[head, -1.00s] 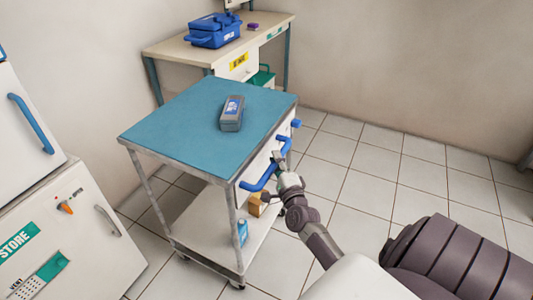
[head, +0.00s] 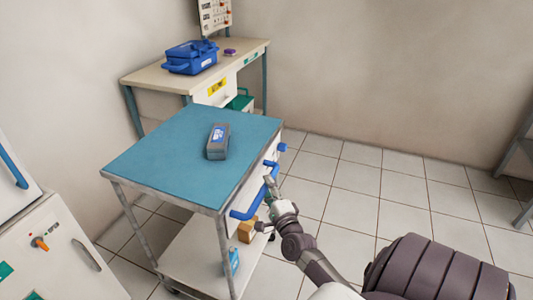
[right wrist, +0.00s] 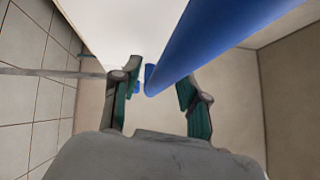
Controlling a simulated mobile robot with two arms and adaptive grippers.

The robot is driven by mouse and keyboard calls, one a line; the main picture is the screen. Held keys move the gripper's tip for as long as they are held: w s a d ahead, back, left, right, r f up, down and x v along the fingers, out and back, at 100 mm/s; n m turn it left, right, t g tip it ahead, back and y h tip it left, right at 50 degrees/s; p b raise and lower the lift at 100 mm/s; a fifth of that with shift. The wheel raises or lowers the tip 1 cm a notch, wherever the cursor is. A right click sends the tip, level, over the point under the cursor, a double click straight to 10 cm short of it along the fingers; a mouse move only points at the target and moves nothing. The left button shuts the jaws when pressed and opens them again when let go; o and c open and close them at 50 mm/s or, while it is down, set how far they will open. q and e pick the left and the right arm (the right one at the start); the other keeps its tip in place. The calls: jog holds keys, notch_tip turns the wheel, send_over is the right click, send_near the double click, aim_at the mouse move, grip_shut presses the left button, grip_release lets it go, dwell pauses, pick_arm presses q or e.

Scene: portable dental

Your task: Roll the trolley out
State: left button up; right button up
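The trolley (head: 160,150) has a blue top, a grey metal frame, a white drawer front and a lower shelf. It stands on the tiled floor left of centre in the head view. A blue bar handle (head: 255,203) sticks out from its right side and shows large in the right wrist view (right wrist: 210,40). My right gripper (head: 272,180) is at this handle. Its two fingers (right wrist: 160,98) are spread, with the end of the blue bar showing between them; I cannot tell whether they touch it. My left gripper is not in view.
A grey box (head: 218,143) lies on the trolley top. A brown box (head: 247,230) and a blue carton (head: 233,262) are on its lower shelf. A desk (head: 150,77) with a blue bag (head: 190,58) stands behind. White cabinets (head: 50,250) stand left.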

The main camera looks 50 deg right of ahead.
jog(key=v, duration=1.2)
jog(key=shift+w, duration=0.1)
dwell(0.4)
